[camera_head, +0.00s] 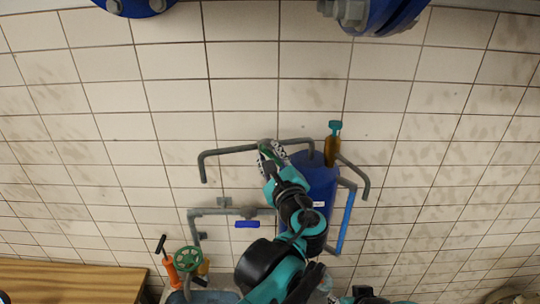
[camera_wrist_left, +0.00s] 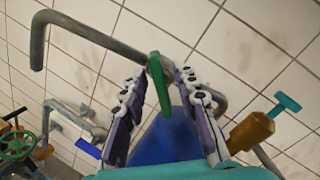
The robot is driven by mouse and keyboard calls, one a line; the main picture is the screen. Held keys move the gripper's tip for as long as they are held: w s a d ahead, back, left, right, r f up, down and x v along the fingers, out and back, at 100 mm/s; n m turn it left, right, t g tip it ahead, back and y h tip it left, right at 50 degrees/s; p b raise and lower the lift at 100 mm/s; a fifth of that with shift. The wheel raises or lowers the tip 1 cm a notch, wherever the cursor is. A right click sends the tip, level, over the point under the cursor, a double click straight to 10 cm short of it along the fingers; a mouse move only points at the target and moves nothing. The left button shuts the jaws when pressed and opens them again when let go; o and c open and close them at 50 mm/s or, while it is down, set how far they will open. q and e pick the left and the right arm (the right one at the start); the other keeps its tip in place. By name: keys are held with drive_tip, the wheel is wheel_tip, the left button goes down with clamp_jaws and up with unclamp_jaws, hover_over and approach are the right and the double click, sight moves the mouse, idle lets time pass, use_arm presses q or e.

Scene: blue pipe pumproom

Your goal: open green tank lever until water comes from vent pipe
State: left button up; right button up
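The green lever (camera_wrist_left: 157,82) stands upright on the grey pipe above the blue tank in the left wrist view. My left gripper (camera_wrist_left: 157,90) is around it, one finger on each side. The right finger is very near the lever; I cannot tell if it touches. A gap shows at the left finger. In the head view my left gripper (camera_head: 270,152) is at the pipe and mostly hides the lever. The blue tank (camera_head: 320,185) is partly behind my left arm. The grey pipe (camera_head: 228,150) bends down at its left end; no water shows there. My right gripper is not in view.
A brass fitting with a teal handle (camera_head: 333,145) stands right of the lever. A blue lever (camera_head: 247,224) sits on a lower pipe. A green handwheel (camera_head: 188,259) and orange tool (camera_head: 170,270) are lower left, near a wooden bench (camera_head: 70,282). Tiled wall lies behind.

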use_arm(q)
drive_tip(key=shift+w, duration=0.1)
clamp_jaws()
drive_tip(key=shift+m, duration=0.3)
drive_tip(key=m+b, duration=0.1)
drive_tip(key=m, duration=0.2)
drive_tip(key=shift+d+b, duration=0.1)
drive_tip(key=shift+b, duration=0.2)
drive_tip(key=shift+d+r+m+b, duration=0.15)
drive_tip(key=shift+m+b, duration=0.5)
drive_tip(key=shift+m, duration=1.65)
drive_tip(key=shift+o, duration=1.1)
unclamp_jaws()
drive_tip(key=shift+o, duration=0.2)
drive_tip(key=shift+w, duration=0.15)
